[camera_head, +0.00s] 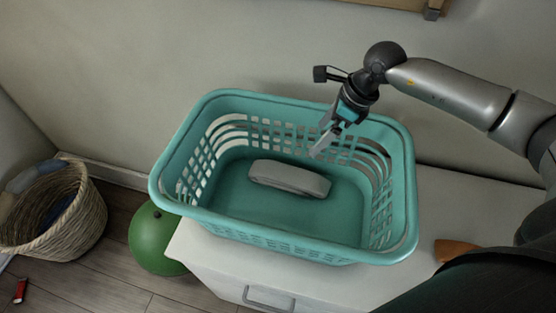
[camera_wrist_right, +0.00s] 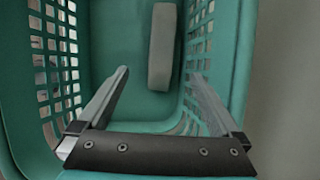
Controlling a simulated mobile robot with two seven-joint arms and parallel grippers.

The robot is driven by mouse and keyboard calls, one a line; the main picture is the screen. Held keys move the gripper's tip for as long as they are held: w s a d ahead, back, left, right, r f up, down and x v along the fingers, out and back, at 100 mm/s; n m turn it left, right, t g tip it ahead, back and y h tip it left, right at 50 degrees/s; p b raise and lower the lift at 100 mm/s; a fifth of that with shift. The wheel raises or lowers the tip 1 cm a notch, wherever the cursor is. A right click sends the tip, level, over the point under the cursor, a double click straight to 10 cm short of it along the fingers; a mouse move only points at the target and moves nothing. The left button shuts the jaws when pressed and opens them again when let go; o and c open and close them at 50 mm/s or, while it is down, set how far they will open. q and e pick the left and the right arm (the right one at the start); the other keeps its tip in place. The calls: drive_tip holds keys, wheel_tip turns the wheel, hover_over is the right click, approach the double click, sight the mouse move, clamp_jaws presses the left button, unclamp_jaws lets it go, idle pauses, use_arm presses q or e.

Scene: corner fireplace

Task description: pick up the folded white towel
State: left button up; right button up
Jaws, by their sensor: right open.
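The folded white towel (camera_head: 289,178) looks like a pale grey rounded bar and lies on the floor of a teal laundry basket (camera_head: 172,173). My right gripper (camera_head: 321,147) comes down over the basket's far side, above and to the right of the towel, apart from it. In the right wrist view the gripper (camera_wrist_right: 160,85) is open with nothing between its fingers, and the towel (camera_wrist_right: 162,47) lies beyond the fingertips, between the basket's slotted walls (camera_wrist_right: 240,55). My left gripper is not in view.
The basket stands on a white cabinet (camera_head: 215,268) against the wall. A green ball (camera_head: 157,240) and a wicker basket (camera_head: 75,215) are on the floor at left. An orange-brown object (camera_head: 455,249) lies on the cabinet's right. The basket's walls surround the towel.

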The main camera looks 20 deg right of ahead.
sight(291, 173)
drive_tip(key=b+x, duration=0.2)
drive_tip(key=x, duration=0.3)
drive_tip(key=d+b+x, duration=0.1)
drive_tip(key=b+x, duration=0.1)
drive_tip(key=x, duration=0.4)
drive_tip(key=s+b+x, duration=0.1)
drive_tip(key=b+x, duration=0.2)
drive_tip(key=x, duration=0.2)
drive_tip(key=shift+w+d+f, duration=0.15)
drive_tip(key=shift+d+f, duration=0.15)
drive_tip(key=shift+f, duration=0.4)
drive_tip(key=shift+w+a+b+x, duration=0.15)
drive_tip(key=shift+b+x, duration=0.1)
drive_tip(key=shift+x, duration=1.05)
drive_tip(key=shift+w+a+b+x, duration=0.15)
drive_tip(key=shift+b+x, duration=0.05)
drive_tip(key=shift+x, duration=1.1)
drive_tip(key=shift+r, duration=0.2)
drive_tip(key=c, duration=1.3)
